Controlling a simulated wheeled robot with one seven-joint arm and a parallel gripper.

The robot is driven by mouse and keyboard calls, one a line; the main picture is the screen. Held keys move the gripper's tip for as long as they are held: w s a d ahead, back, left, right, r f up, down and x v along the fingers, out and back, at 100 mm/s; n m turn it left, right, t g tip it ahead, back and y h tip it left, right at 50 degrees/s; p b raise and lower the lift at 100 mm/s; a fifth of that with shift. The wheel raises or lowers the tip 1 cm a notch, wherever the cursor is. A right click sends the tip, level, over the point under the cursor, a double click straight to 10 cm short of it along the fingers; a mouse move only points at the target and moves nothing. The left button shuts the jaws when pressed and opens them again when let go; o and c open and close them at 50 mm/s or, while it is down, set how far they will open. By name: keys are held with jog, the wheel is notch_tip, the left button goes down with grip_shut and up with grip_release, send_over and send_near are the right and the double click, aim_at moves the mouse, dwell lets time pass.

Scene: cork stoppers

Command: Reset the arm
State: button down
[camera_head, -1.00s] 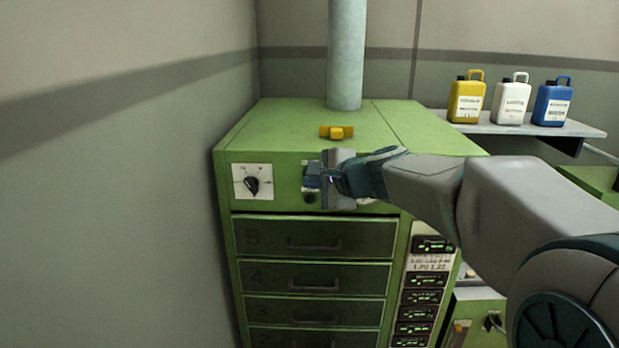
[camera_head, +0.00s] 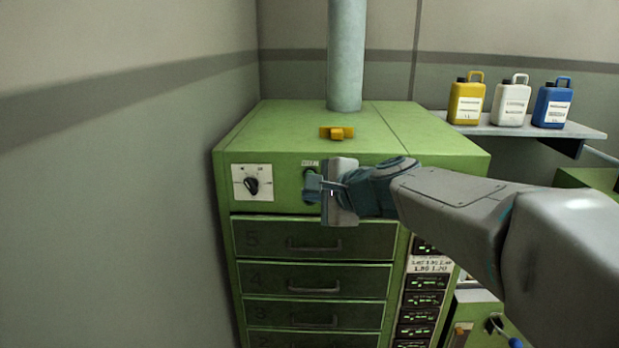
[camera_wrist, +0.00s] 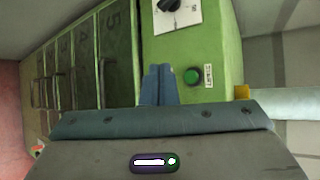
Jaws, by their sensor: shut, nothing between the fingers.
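My gripper (camera_head: 313,188) is in front of the top panel of the green cabinet (camera_head: 300,223), right of the dial. It is shut and empty. In the wrist view, its fingers (camera_wrist: 158,84) are together, with the green button (camera_wrist: 191,76) just to their right and apart from them. In the head view the button is mostly hidden behind the gripper. My arm reaches in from the right side of the head view.
A dial (camera_head: 252,183) is on the cabinet's upper left, above several drawers (camera_head: 314,240). A yellow object (camera_head: 337,133) and a grey pipe (camera_head: 345,55) are on top. Yellow (camera_head: 466,103), white (camera_head: 511,104) and blue (camera_head: 552,105) jugs stand on a shelf. A wall is close at left.

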dwell(0.5)
jog(key=s+d+f+n+g+h, duration=0.3)
jog(key=s+d+f+n, duration=0.4)
jog(key=s, duration=0.5)
jog(key=s+d+f+n+g+h, duration=0.4)
jog(key=s+d+f+n, duration=0.3)
jog(key=s+f, duration=0.4)
jog(key=shift+s+d+f+h, duration=0.15)
jog(key=shift+s+d+h, duration=0.2)
jog(key=shift+h, duration=0.15)
dwell(3.2)
